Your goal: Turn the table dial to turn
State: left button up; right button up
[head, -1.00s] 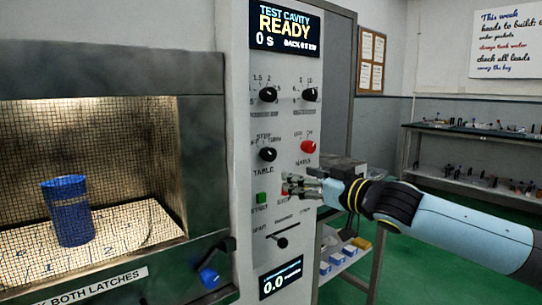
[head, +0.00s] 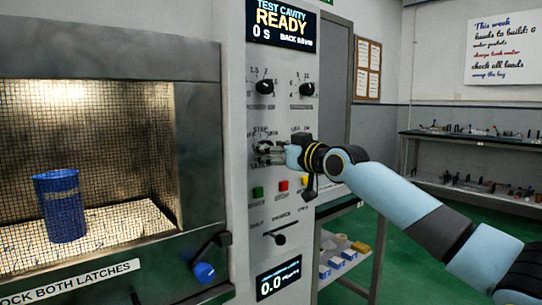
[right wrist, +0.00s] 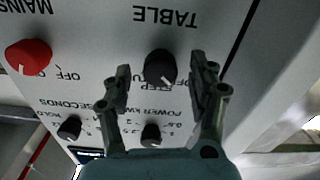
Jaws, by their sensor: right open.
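The table dial (right wrist: 160,67) is a black round knob under the upside-down word TABLE in the right wrist view. Its white mark points to the lower right, towards the STEP side. My right gripper (right wrist: 160,70) is open, with one finger on each side of the dial and a gap to each. My left gripper is not in view.
The red mains knob (right wrist: 28,57) is beside the dial. Two black knobs (head: 264,87) (head: 306,89) sit above. Green (head: 258,192) and red (head: 283,186) buttons and a lever (head: 275,238) are below. The display (head: 283,22) reads READY. A blue cup (head: 60,207) stands behind the mesh door.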

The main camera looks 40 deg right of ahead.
jog(key=shift+w, duration=0.3)
jog(key=c, duration=1.1)
jog(key=shift+c, duration=0.2)
jog(key=shift+r, duration=0.1)
jog(key=m+p, duration=0.8)
jog(key=m, duration=0.9)
jog(key=shift+m+p, duration=0.3)
jog(key=shift+p, duration=0.1)
